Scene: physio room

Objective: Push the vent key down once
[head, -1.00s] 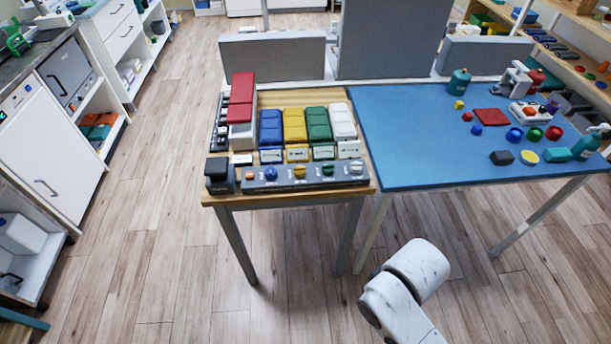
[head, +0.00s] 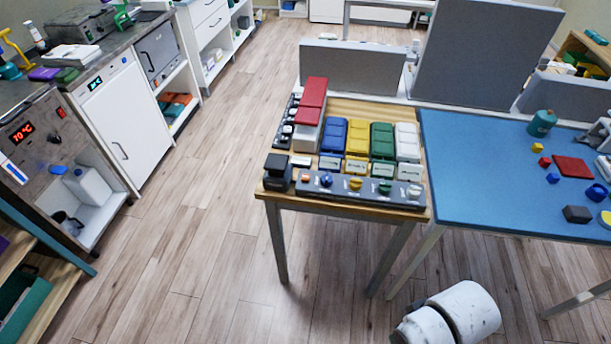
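A wooden table (head: 343,207) bears a row of large coloured blocks shaped like keys: a blue one (head: 333,133), a yellow one (head: 357,138), a green one (head: 382,140) and a white one (head: 407,142). A taller red-topped block (head: 313,92) stands left of them. Small label plates (head: 329,163) stand in front, too small to read, so I cannot tell which is the vent key. A dark strip with coloured knobs (head: 340,188) runs along the front edge. My gripper is out of view; only a white part of my arm shows at bottom right.
A blue-topped table (head: 480,190) with small items adjoins on the right. Grey upright panels (head: 350,67) stand behind. A white cabinet (head: 125,130) and a device with a red display (head: 35,135) are at left. The wood floor (head: 200,250) in front is clear.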

